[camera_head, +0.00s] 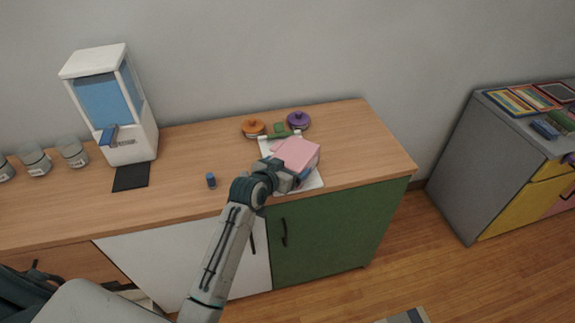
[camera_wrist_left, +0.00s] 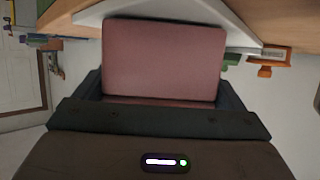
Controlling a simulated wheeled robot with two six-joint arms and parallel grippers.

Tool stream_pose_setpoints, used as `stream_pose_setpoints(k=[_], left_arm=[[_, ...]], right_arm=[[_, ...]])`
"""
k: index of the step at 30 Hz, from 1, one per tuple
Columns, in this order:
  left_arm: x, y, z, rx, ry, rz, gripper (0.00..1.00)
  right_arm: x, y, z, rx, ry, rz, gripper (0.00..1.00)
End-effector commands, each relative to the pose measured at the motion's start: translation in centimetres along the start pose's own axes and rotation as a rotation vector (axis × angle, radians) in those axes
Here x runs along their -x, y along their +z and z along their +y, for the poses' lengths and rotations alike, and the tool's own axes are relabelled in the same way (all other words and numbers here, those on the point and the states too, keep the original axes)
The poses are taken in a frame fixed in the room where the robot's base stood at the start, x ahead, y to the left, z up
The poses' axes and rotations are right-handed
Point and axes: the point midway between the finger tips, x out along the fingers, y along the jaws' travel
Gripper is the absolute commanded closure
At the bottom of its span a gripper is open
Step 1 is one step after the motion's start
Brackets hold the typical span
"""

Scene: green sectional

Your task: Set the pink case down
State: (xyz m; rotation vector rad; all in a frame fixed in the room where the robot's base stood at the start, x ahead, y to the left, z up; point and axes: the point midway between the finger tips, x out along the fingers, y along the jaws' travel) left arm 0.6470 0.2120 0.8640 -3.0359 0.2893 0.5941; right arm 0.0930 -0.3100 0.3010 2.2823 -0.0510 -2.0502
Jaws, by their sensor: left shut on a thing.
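The pink case (camera_head: 298,154) is a small box at the right part of the wooden counter (camera_head: 190,165), over a white sheet or tray (camera_head: 314,181). My left gripper (camera_head: 284,174) is shut on the pink case, with its fingers on either side. In the left wrist view the case (camera_wrist_left: 165,58) fills the space between the dark fingers of my left gripper (camera_wrist_left: 160,100). The white sheet (camera_wrist_left: 90,14) shows behind it there. I cannot tell whether the case touches the sheet. My right gripper is not in view.
A small blue item (camera_head: 211,180) stands to the left. A white dispenser (camera_head: 112,105) and grey jars (camera_head: 35,159) are farther left. Counter is clear right of the sheet.

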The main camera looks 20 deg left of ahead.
Motion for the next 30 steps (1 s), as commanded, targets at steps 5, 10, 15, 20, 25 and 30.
stream_pose_setpoints(k=[5,10,15,20,25,30], left_arm=[[0.0,-0.1,0.0,0.000,0.000,0.002,0.34],[-0.1,0.2,0.0,0.000,0.000,0.000,0.00],[-0.1,0.2,0.0,0.000,0.000,0.000,0.00],[0.5,0.1,0.0,-0.001,0.000,0.000,0.00],[3.3,0.1,0.0,-0.003,-0.001,0.000,0.00],[7.1,0.2,0.0,-0.003,0.000,0.000,0.00]], right_arm=[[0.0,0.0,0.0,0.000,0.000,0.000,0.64],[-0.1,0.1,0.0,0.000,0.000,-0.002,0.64],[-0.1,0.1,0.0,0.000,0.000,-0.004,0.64],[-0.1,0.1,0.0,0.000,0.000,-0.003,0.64],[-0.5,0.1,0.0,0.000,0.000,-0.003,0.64],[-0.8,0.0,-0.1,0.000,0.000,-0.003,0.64]])
